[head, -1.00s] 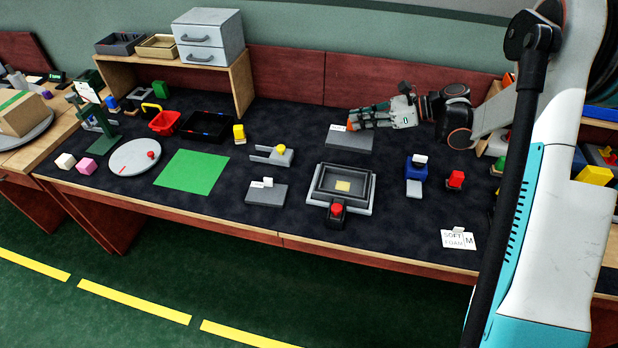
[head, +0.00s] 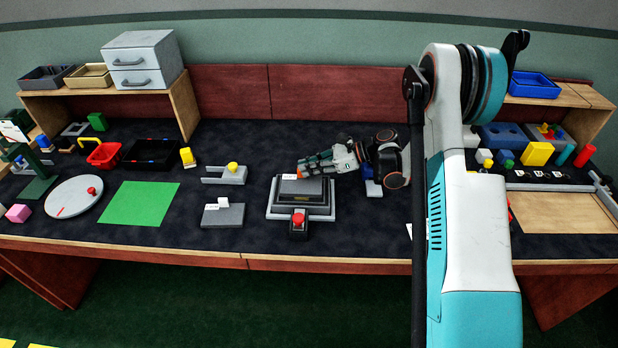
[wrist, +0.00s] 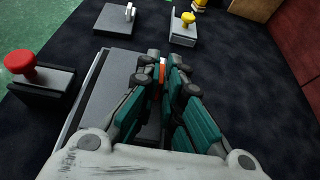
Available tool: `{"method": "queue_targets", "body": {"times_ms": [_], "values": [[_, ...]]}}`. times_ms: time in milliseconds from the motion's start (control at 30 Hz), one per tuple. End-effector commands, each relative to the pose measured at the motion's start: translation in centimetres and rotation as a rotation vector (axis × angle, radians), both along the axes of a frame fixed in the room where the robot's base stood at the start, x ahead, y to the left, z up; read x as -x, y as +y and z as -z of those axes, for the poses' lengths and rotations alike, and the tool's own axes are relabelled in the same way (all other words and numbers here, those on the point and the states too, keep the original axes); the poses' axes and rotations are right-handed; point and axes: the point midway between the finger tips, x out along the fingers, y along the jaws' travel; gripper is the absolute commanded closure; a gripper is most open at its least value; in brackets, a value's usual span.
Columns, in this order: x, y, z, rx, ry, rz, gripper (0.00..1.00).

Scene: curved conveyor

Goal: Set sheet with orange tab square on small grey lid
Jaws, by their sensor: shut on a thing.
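The grey sheet (head: 305,189) with a white label is over the black-framed fixture (head: 272,211) with a light grey base. My gripper (head: 302,171) is at the sheet's far side. The sheet (wrist: 110,95) also fills the area left of the fingers in the wrist view. There, my gripper (wrist: 161,62) is shut on its orange tab (wrist: 162,72), mostly hidden by the fingers. The sheet looks roughly aligned with the fixture; I cannot tell whether they touch. The fixture's inside is covered, and I cannot tell whether it is the small grey lid.
A red button (head: 298,219) stands at the fixture's front. Left are a grey plate with a white tab (head: 222,215) and a grey holder with a yellow knob (head: 225,175). Bare black table lies behind the fixture.

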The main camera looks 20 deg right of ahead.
Motion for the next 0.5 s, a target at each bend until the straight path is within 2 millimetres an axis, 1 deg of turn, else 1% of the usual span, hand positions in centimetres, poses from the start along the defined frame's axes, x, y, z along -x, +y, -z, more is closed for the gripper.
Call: {"method": "queue_targets", "body": {"times_ms": [33,200,267,500], "values": [[0.0,0.0,0.8,0.000,0.000,0.000,1.00],[0.0,0.0,3.4,0.000,0.000,0.000,1.00],[0.0,0.0,3.7,0.000,0.000,0.000,1.00],[0.0,0.0,3.6,0.000,0.000,0.000,1.00]]}}
